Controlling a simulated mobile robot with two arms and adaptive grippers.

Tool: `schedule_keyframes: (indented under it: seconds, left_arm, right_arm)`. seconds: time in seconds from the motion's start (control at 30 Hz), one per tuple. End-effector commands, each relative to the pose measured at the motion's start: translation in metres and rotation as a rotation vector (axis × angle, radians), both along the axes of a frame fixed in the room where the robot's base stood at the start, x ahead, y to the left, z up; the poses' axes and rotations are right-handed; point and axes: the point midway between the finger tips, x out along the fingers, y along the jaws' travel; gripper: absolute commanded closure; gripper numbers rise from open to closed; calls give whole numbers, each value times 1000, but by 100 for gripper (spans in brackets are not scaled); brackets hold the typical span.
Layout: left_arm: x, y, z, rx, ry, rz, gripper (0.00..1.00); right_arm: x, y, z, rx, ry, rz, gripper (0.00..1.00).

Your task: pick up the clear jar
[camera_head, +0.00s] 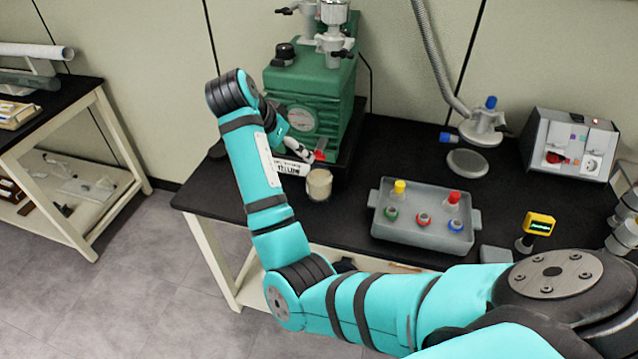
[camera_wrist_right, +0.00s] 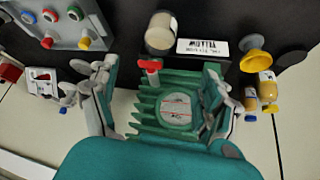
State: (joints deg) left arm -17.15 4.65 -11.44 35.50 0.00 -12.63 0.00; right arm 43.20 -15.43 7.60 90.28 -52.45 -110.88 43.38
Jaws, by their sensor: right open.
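The clear jar (camera_head: 319,184), with pale beige contents, stands upright on the black bench in front of the green machine. In the right wrist view the jar (camera_wrist_right: 159,36) is at the top, ahead of the open fingers and not between them. My right gripper (camera_head: 308,152) is beside the machine front, a little above and behind the jar in the head view. In the wrist view the right gripper (camera_wrist_right: 160,70) has its fingers spread wide, with nothing held. My left gripper is not in view.
The green machine (camera_head: 308,92) with its red valve (camera_wrist_right: 150,66) is close to my right gripper. A label sign (camera_wrist_right: 203,48) is beside the jar. A grey tray (camera_head: 420,236) with colored-cap flasks is to the right. The bench's front-left edge is near the jar.

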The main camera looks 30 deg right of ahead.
Motion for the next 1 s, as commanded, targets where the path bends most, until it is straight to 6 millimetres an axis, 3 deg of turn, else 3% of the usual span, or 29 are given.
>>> schedule_keyframes:
  seconds: [0.07, 0.17, 0.6, 1.0]
  left_arm:
    - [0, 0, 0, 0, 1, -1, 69]
    - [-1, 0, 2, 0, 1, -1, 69]
    - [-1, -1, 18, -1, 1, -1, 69]
    - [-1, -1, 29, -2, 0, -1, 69]
  right_arm:
    - [3, 1, 10, 4, -10, -32, 19]
    - [4, -4, 6, 4, -11, -47, 19]
    - [19, -51, -70, 4, -11, -44, 19]
    - [24, -74, -101, 3, -10, -43, 19]
